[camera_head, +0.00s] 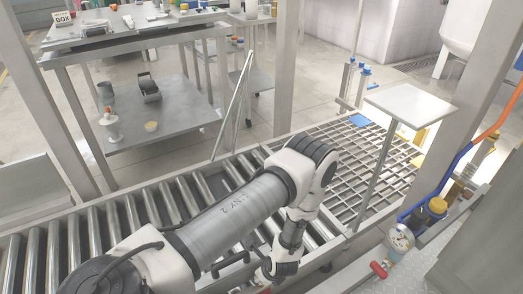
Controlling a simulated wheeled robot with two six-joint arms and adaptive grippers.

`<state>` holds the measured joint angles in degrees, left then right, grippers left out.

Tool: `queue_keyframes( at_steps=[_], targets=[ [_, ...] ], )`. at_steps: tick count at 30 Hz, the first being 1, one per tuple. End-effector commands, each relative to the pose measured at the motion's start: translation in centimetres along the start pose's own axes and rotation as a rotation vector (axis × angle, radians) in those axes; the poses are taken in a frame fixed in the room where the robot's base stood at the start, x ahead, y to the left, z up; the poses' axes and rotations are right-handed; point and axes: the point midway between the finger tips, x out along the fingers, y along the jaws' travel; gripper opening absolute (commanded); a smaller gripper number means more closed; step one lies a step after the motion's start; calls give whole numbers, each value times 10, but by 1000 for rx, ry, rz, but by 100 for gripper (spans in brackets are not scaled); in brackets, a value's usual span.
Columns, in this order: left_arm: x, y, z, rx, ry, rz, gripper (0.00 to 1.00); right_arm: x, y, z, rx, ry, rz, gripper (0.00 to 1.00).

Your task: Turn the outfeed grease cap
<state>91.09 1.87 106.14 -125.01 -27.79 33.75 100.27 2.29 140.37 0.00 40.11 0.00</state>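My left arm comes in from the lower left, reaches across the roller conveyor (60,240) and bends down at its far end. Its wrist hangs over the conveyor's near side rail, and the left gripper (268,284) is at the bottom edge, mostly cut off or hidden, so its fingers cannot be made out. I cannot pick out the outfeed grease cap for certain. A dark container with a yellow cap (437,205) stands at the right, well apart from the gripper. My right gripper is not in view.
A round gauge (400,237) and a red-handled valve (378,270) sit at the lower right, beside blue and orange hoses. A grid deck (345,165) continues the conveyor. A pale plate on a post (411,104) and metal uprights rise around it. A steel table (165,110) stands behind.

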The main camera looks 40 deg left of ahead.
Motion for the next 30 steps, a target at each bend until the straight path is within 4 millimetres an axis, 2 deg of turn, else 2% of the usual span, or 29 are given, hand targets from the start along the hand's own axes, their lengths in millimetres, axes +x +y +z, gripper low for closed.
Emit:
queue_keyframes(
  at_steps=[11, 21, 30],
  targets=[
    [-3, 1, 1, 89, 0, -35, 11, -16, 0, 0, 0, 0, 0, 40],
    [-4, 2, 2, 300, 0, -123, 11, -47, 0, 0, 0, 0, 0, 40],
    [-2, 3, 1, 443, 1, -182, 11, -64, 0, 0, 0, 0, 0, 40]
  ],
)
